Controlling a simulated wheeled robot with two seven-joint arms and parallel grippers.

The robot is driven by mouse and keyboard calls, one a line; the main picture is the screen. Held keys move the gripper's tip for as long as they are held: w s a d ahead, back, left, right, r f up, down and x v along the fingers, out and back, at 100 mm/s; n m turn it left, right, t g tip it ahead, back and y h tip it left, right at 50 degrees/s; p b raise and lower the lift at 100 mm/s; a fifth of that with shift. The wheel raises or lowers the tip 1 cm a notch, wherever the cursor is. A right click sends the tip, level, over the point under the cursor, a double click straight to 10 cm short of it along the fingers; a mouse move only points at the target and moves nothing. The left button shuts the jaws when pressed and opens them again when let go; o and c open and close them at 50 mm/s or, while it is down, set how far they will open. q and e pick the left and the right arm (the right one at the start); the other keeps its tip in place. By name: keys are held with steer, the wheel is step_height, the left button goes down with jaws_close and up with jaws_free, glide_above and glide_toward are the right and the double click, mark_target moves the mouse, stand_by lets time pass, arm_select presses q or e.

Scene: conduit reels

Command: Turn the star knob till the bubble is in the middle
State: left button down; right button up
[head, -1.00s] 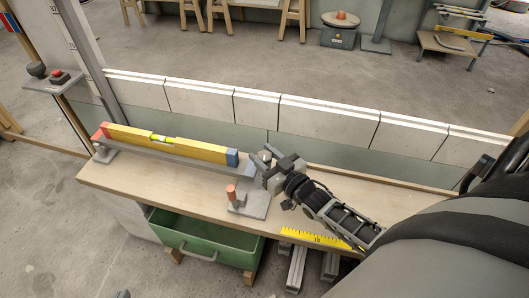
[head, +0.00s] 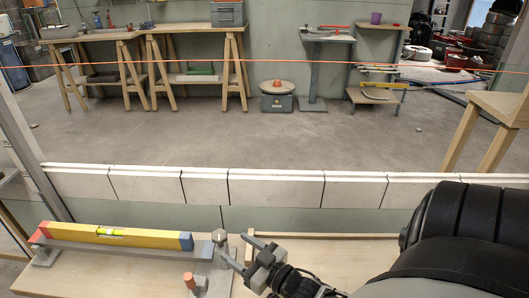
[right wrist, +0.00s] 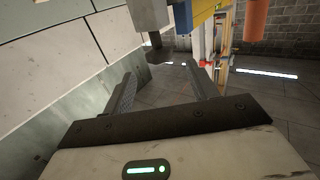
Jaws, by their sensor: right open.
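The yellow spirit level (head: 145,236) has a red left end and a blue right end. It lies on a long grey beam (head: 128,246) on the bench. Its green vial (head: 108,232) shows, but the bubble is too small to place. A small grey knob (head: 219,236) stands at the beam's right end; its star shape is not clear. My right gripper (head: 242,251) is open and empty just right of the knob, fingers pointing toward it. In the right wrist view the open fingers (right wrist: 162,72) have a dark grey piece (right wrist: 158,52), perhaps the knob, just beyond them. My left gripper is out of view.
An orange-topped post (head: 189,281) stands on a grey plate in front of the beam's right end. A low wall of pale blocks (head: 275,188) runs behind the bench. The bench top (head: 90,275) is clear at front left.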

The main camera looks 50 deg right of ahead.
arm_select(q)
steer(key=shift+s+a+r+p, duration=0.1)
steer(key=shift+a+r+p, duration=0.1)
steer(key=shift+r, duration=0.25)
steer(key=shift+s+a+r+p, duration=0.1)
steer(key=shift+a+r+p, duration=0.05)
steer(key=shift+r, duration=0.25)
arm_select(e)
steer(key=s, duration=0.8)
steer(key=shift+s+d, duration=0.3)
steer(key=shift+d, duration=0.15)
